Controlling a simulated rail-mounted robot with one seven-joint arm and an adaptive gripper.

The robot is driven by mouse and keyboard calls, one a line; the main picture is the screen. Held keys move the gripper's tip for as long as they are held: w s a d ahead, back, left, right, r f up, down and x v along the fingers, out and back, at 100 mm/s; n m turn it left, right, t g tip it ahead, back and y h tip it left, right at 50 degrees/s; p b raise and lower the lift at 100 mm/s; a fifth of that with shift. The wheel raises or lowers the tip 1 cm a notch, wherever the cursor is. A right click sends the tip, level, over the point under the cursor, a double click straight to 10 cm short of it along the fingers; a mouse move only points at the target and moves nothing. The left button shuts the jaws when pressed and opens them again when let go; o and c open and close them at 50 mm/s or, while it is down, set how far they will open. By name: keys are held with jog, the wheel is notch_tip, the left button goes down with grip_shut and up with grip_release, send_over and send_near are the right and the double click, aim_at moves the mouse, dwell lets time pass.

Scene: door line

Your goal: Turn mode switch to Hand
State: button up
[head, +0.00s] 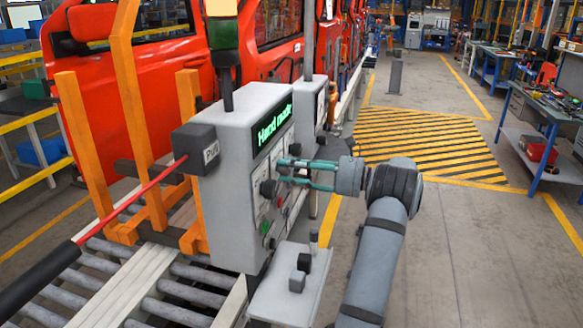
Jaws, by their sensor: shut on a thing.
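A grey control box (222,190) stands beside the roller line. Its green-lit display (272,127) reads "Hand mode". My gripper (282,171) comes from the right with its teal fingers against the box's front panel. It is shut on a knob there, taken to be the mode switch; the fingers mostly hide the knob, so its pointer angle cannot be read. A black knob (268,189) sits just below and left of the fingertips, and another black knob (295,149) shows just above them.
Lower on the panel are a green button (265,227) and a red one (279,201). A black box (195,149) with a red cord is on the left. Open floor (450,240) lies right.

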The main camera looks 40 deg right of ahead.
jog(key=o, duration=1.1)
jog(key=shift+o, duration=0.2)
jog(key=v, duration=1.2)
jog(key=x, duration=1.2)
